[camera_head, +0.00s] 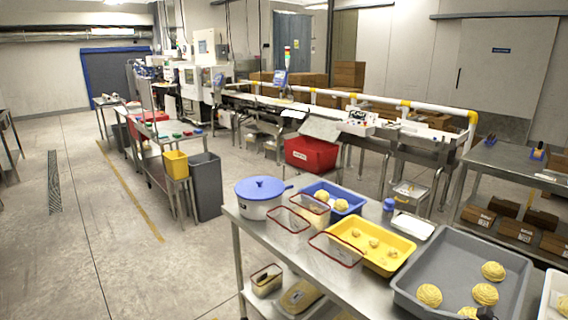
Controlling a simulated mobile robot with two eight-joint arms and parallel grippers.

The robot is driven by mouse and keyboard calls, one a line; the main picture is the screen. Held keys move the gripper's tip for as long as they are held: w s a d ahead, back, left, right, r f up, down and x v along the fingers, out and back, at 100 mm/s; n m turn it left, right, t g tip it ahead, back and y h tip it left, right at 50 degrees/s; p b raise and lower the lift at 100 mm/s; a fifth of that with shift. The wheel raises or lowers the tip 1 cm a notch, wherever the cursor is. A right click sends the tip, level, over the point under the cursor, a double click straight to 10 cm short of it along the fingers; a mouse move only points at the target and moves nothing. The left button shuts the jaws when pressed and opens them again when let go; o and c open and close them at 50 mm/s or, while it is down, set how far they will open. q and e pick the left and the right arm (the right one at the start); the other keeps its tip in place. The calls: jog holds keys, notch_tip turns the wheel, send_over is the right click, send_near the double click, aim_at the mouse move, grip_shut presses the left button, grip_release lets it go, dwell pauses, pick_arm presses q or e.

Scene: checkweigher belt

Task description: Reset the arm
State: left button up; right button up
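Neither arm shows clearly in the head view. My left gripper is not in the picture. A small dark shape (487,314) at the bottom edge, over the grey tray (415,287), may be the tip of my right gripper; too little shows to tell whether it is open or shut. Several yellow noodle-like nests lie in the grey tray, one (493,271) toward its right side and one (429,295) toward its left. One nest at the bottom edge is beside the dark shape and partly cut off.
The steel table (237,225) holds a blue-lidded pot (260,206), a blue tray (352,195), a yellow tray (400,243), red-rimmed clear bins and a white tray (413,225). A conveyor line (300,107) stands behind. The floor (110,270) at left is open.

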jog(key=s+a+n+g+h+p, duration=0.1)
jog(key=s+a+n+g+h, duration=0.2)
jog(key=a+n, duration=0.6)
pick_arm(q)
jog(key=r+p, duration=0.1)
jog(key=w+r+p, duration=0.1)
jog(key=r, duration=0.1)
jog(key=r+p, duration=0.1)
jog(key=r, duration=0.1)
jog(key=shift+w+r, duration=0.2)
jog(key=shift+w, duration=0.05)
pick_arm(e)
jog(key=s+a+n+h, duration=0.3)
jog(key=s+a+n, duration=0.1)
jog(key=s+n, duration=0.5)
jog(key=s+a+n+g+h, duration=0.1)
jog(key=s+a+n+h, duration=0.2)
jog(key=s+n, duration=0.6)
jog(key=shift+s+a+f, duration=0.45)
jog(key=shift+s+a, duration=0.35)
